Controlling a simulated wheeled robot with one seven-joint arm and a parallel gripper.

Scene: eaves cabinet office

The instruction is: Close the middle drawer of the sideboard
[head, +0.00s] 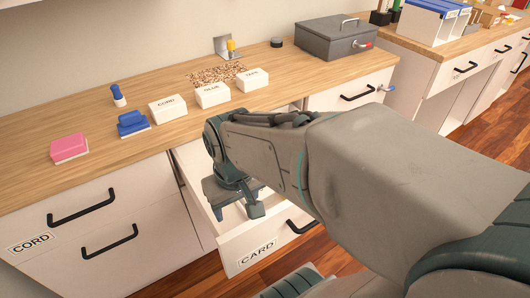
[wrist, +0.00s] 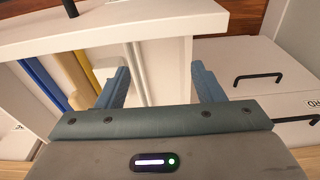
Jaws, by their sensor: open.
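The sideboard (head: 130,150) has a wooden top and white fronts. Its drawer labelled CARD (head: 232,250) is pulled out, with a black handle (head: 301,227) on its front. My gripper (head: 237,212) points down at the open drawer, behind its front panel, and partly hides the inside. In the wrist view the open, empty fingers (wrist: 160,88) lie on either side of the drawer's white side wall (wrist: 172,60); I cannot tell whether they touch it. The drawer front (wrist: 120,30) crosses the top of that view. Blue and yellow rolls (wrist: 45,88) lie inside the drawer.
Closed fronts with black handles, one labelled CORD (head: 30,242), stand left of the drawer. White labelled boxes (head: 212,95), a pink block (head: 69,148), blue items (head: 132,122) and a grey cash box (head: 335,38) are on the top. Wooden floor lies in front.

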